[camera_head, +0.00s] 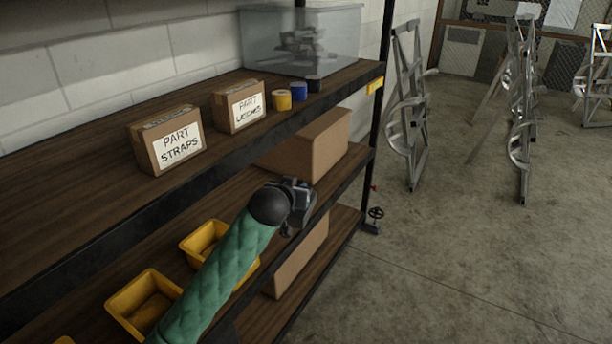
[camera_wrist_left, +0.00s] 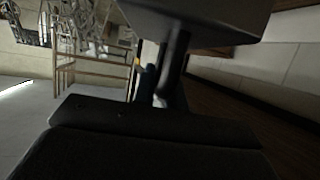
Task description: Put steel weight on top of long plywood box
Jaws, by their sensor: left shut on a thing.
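My left gripper (camera_head: 297,205) is at the end of the green-sleeved arm, in front of the middle shelf. It is shut on a small dark grey metal thing, seemingly the steel weight; in the wrist view its grey block and narrow curved neck (camera_wrist_left: 178,60) show close up. The fingers' grip is partly hidden. A long, plain tan box (camera_head: 322,145) lies on the middle shelf, just behind and above the gripper. A similar box (camera_head: 300,262) lies on the lower shelf. I cannot tell from their surfaces which is plywood. My right gripper is not in view.
The top shelf holds two labelled cartons (camera_head: 176,148) (camera_head: 240,108), tape rolls (camera_head: 282,100) and a clear bin (camera_head: 300,40). Yellow trays (camera_head: 140,300) sit beside my arm. A black post (camera_head: 378,110) bounds the shelf's right end. Open floor with aluminium frames (camera_head: 408,110) lies right.

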